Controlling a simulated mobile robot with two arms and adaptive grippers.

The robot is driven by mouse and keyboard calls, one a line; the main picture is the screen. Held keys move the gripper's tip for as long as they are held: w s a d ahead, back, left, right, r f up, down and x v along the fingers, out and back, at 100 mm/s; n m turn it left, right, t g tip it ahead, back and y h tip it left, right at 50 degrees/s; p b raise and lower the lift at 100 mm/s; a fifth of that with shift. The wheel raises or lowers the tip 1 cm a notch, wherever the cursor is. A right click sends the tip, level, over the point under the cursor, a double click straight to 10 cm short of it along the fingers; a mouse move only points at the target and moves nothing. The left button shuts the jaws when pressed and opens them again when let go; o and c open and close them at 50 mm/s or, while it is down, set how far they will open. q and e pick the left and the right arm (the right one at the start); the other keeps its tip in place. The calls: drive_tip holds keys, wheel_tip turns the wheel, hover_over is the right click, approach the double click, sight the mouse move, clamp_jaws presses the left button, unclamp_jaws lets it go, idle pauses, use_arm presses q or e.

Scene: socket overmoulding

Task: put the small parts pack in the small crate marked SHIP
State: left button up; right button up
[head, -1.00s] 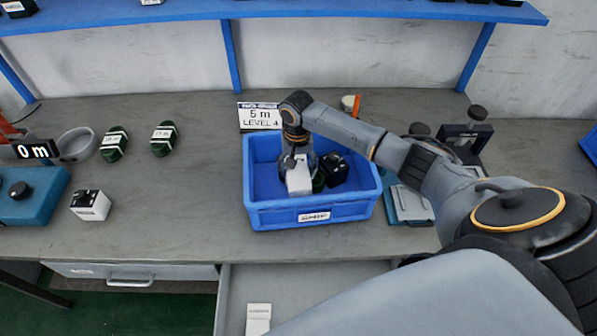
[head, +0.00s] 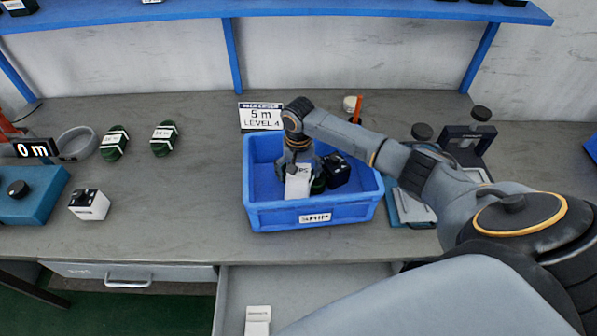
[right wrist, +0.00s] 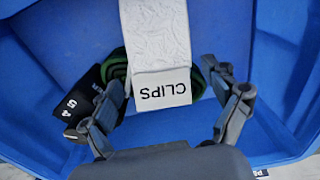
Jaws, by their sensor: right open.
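My right gripper (head: 299,170) is inside the crate above the pack. In the right wrist view its fingers (right wrist: 170,92) are spread open on either side of the pack, with gaps visible. The pack's lower end is partly hidden by the crate's front wall in the head view. My left gripper is not in view.
In the crate, a black box (head: 337,172) and a dark green item (head: 318,184) lie right of the pack. Two green coils (head: 114,143) and a white-and-black box (head: 89,204) are on the bench at left. An open drawer (head: 310,285) holds a white item (head: 258,318).

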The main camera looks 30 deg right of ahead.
wheel_tip(320, 180, up, 13)
drive_tip(key=b, duration=0.1)
idle(0.5)
drive_tip(key=shift+f, duration=0.1)
idle(0.3)
